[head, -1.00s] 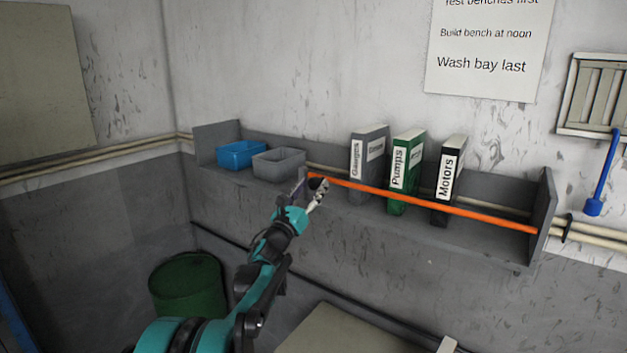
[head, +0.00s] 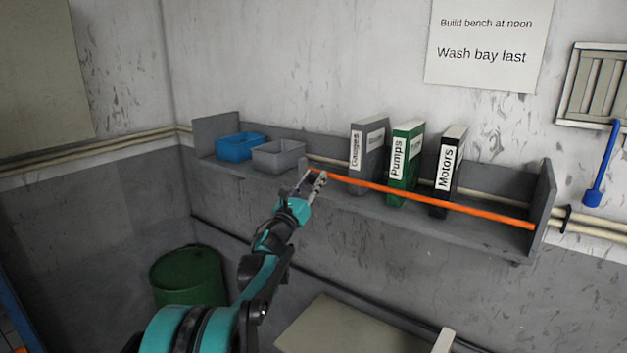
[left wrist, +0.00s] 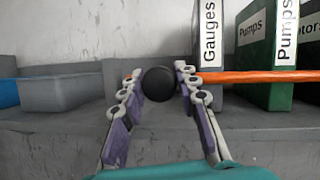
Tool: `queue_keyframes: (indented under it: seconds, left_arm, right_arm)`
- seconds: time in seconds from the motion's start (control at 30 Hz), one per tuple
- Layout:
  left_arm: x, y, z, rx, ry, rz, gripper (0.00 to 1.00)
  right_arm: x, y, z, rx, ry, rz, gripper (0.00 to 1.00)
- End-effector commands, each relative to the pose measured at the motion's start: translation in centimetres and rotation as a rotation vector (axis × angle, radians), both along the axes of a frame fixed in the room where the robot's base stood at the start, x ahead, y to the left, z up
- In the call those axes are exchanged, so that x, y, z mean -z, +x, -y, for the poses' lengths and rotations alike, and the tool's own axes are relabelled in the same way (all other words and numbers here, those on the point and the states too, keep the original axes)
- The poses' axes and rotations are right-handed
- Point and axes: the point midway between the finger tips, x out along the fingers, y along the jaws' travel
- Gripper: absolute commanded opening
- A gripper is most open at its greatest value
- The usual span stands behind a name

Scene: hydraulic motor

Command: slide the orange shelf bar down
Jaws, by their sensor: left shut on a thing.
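The orange shelf bar (head: 400,192) runs across the front of the grey wall shelf, in front of the binders. In the head view its left end is at my left gripper (head: 313,180). In the left wrist view, a round black knob (left wrist: 159,84) sits between the fingers of my left gripper (left wrist: 158,76), which is shut on it. Orange bar (left wrist: 262,77) shows to the right of the fingers, and a bit of orange shows at the left fingertip. My right gripper is not in view.
The shelf (head: 400,220) holds a blue bin (head: 240,148), a grey bin (head: 278,157) and binders marked Gauges (head: 366,155), Pumps (head: 404,163) and Motors (head: 447,172). A green drum (head: 188,278) stands below left. Pipes run along the wall.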

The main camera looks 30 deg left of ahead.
Motion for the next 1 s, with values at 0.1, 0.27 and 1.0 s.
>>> queue_keyframes:
  seconds: [0.1,0.27,1.0]
  left_arm:
    - [2.9,0.0,0.0,0.000,0.000,0.000,0.00]
    - [5.3,0.0,0.0,0.000,0.000,0.000,0.00]
    - [5.4,-0.1,0.0,0.000,0.000,0.000,0.53]
  right_arm:
    - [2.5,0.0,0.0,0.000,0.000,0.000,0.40]
    - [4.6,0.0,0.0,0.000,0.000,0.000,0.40]
    - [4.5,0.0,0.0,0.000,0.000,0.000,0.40]
